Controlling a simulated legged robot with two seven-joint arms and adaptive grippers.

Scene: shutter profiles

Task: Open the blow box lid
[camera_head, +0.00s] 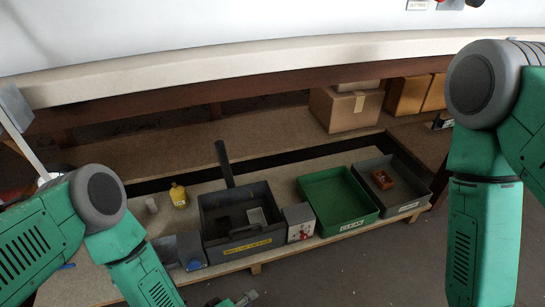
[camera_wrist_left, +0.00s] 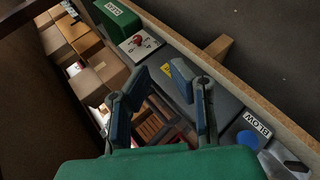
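The blow box (camera_wrist_left: 240,122) is a grey box with a white "BLOW" label and a blue part, at the right of the left wrist view. In the head view, the small grey box (camera_head: 180,250) with a blue spot stands left of a dark open box (camera_head: 238,243); its lid's state is unclear. My left gripper (camera_wrist_left: 160,78) is open and empty in the left wrist view, with the dark box's yellow label behind its fingers. Only part of this gripper shows at the head view's bottom edge. My right gripper is out of view; only its arm shows.
A white control box (camera_head: 299,222) with red marks stands right of the dark box. Further right are a green "CLEAN" tray (camera_head: 337,196) and a grey tray (camera_head: 400,165) holding a reddish part. A yellow bottle (camera_head: 179,196) stands behind. Cardboard boxes (camera_head: 345,110) lie farther back.

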